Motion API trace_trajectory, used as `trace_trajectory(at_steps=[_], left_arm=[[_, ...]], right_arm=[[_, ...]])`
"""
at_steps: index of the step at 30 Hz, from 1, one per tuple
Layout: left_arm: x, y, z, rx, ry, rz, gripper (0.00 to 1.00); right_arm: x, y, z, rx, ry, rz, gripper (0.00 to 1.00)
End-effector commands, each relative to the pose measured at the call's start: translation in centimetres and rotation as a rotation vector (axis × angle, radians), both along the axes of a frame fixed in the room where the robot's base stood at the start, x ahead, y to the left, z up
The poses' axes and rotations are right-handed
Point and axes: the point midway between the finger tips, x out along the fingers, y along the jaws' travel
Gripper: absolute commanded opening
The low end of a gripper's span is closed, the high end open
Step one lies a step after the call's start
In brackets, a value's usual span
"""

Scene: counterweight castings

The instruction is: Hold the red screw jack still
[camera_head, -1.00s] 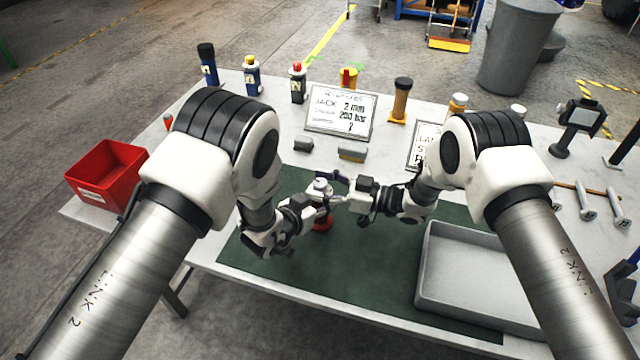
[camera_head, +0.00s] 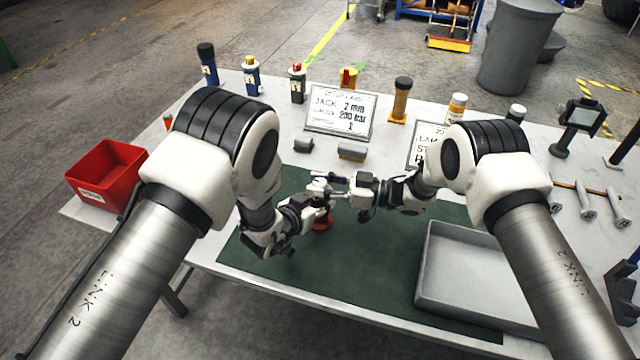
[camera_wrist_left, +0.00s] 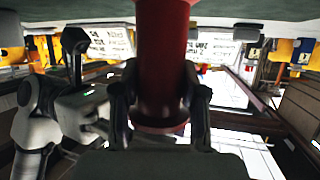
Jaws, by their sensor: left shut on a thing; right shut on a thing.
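The red screw jack (camera_head: 322,223) stands on the green mat (camera_head: 370,265), its lower part showing below my grippers. Its red column (camera_wrist_left: 162,65) fills the middle of the left wrist view, between the two dark fingers of my left gripper (camera_wrist_left: 160,105), which is shut on it. In the head view my left gripper (camera_head: 314,212) is at the jack's left side and partly hides it. My right gripper (camera_head: 345,190) is shut at the jack's upper right, by a thin dark bar (camera_head: 334,178) at its top. The exact grip there is too small to see clearly.
A grey tray (camera_head: 425,285) lies on the right of the mat. A red bin (camera_head: 108,172) is at the table's left edge. Two small grey blocks (camera_head: 352,152), a written sign (camera_head: 340,110) and several bottle-like items stand behind. The mat's front left is clear.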

Motion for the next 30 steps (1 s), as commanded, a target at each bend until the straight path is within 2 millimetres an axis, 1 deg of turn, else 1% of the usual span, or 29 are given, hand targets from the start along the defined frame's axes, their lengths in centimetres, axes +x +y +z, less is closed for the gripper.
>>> trace_trajectory(at_steps=[9, 16, 22, 30], left_arm=[[-0.08, -0.13, -0.04, 0.002, 0.000, -0.005, 0.00], [-0.09, -0.15, -0.03, 0.001, -0.001, -0.006, 0.00], [-0.11, -0.17, -0.04, 0.002, 0.000, -0.006, 0.00], [-0.12, -0.15, -0.05, 0.002, 0.000, -0.006, 0.00]], right_arm=[[0.15, 0.07, 0.08, 0.003, -0.009, 0.221, 0.00], [0.16, 0.08, 0.03, 0.003, -0.009, 0.357, 0.00], [0.10, 0.05, 0.07, 0.001, -0.007, 0.420, 0.00], [0.00, 0.00, 0.09, -0.001, -0.005, 0.440, 0.00]])
